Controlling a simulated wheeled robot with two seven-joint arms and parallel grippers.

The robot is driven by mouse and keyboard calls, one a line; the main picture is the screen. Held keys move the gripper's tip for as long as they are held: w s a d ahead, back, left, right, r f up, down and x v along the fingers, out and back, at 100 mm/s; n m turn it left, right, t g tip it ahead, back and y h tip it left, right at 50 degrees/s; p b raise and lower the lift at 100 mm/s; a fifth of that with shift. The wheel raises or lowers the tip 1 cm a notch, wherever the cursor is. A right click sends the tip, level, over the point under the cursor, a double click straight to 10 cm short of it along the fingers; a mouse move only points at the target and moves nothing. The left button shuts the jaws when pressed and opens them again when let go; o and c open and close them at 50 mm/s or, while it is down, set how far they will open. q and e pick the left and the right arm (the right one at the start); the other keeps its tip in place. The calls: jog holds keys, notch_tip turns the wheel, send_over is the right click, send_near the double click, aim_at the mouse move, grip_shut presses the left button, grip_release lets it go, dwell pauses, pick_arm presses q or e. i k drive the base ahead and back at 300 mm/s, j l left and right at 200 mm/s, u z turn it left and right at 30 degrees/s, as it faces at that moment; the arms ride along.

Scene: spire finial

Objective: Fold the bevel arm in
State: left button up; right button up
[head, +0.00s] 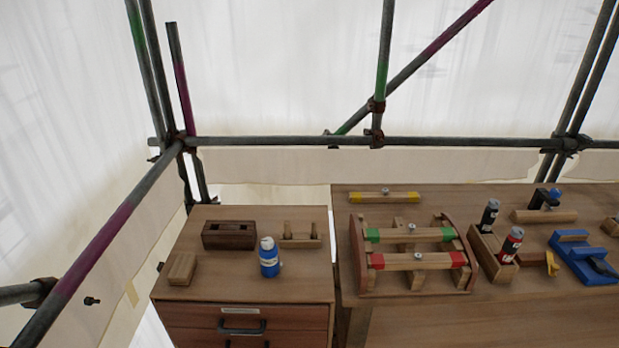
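I cannot clearly pick out a bevel with a hinged arm. A wooden bar with yellow ends and a metal knob (384,197) lies at the back of the right bench. A wooden piece with a black and blue part (543,215) lies further right. Neither of my grippers shows in the head view.
A drawer cabinet (240,290) at left holds a dark wooden block (229,235), a pegged wooden stand (300,241), a blue bottle (269,259) and a small block (182,268). A blue tool (578,256) and two bottles (489,216) (511,245) crowd the bench's right. Scaffold poles (270,141) run behind.

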aim_at(552, 268)
jog(key=z, duration=1.55)
